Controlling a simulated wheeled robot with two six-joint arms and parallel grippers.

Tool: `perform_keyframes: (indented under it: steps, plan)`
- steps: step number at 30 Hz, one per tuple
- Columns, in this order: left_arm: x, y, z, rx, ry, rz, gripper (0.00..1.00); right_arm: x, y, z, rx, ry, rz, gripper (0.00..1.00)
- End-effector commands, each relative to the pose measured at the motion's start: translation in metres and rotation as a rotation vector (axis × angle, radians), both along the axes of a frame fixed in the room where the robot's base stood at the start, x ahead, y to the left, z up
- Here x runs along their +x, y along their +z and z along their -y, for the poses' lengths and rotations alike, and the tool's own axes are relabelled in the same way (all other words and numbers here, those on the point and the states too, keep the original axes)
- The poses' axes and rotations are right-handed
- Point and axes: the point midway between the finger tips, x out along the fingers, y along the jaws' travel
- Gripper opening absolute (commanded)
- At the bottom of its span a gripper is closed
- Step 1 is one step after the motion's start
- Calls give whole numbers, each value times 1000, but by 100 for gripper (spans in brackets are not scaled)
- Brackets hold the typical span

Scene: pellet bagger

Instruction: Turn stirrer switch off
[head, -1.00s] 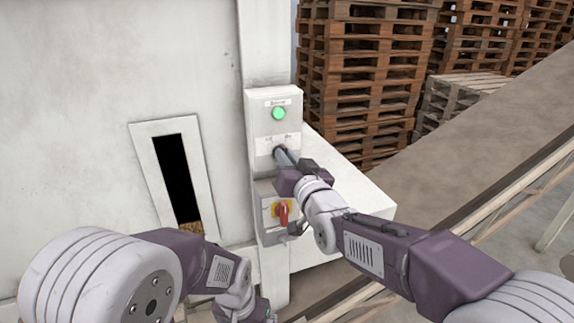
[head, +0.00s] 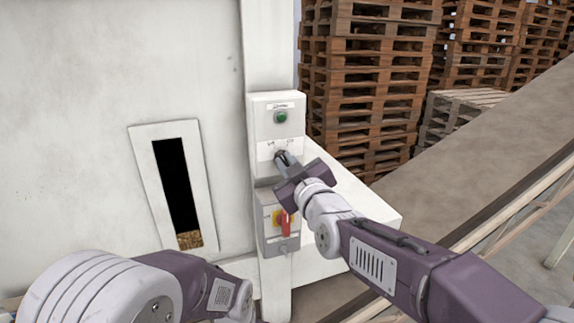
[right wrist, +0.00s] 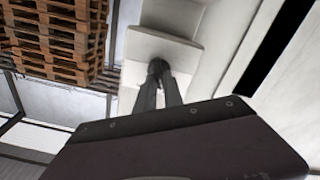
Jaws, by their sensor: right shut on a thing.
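The stirrer switch (head: 279,155) is a small dark knob on the white control box (head: 263,105), below a green lamp (head: 281,117). The lamp is dark green and unlit. My right gripper (head: 284,160) is shut on the switch knob, with its body turned at an angle and hiding most of the knob. In the right wrist view the two fingers (right wrist: 158,88) close around the dark knob (right wrist: 157,67) on the pale box. My left arm shows at the bottom left of the head view, but its gripper is out of frame.
A red rotary handle on a yellow plate (head: 276,217) sits on the lower box, just under my right gripper. A dark sight window (head: 176,185) with pellets at its bottom is to the left. Stacked pallets (head: 370,80) stand behind; a sloping belt (head: 470,170) runs at right.

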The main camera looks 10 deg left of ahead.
Motion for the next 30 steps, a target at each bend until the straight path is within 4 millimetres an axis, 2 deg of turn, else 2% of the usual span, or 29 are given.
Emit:
perform_keyframes:
  steps: [20, 21, 22, 23, 30]
  plan:
    - [0, -1, 0, 0, 0, 0, 98, 0, -4, 0, -50, 1, 22, 0]
    - [0, -1, 0, 0, 0, 0, 98, 0, -4, 0, -51, 0, 22, 23]
    - [0, -1, 0, 0, 0, 0, 98, 0, -4, 0, -50, 1, 22, 31]
    - [0, -1, 0, 0, 0, 0, 98, 0, -4, 0, -49, 1, 22, 34]
    - [0, -1, 0, 0, 0, 0, 98, 0, -2, 0, -45, 0, 26, 34]
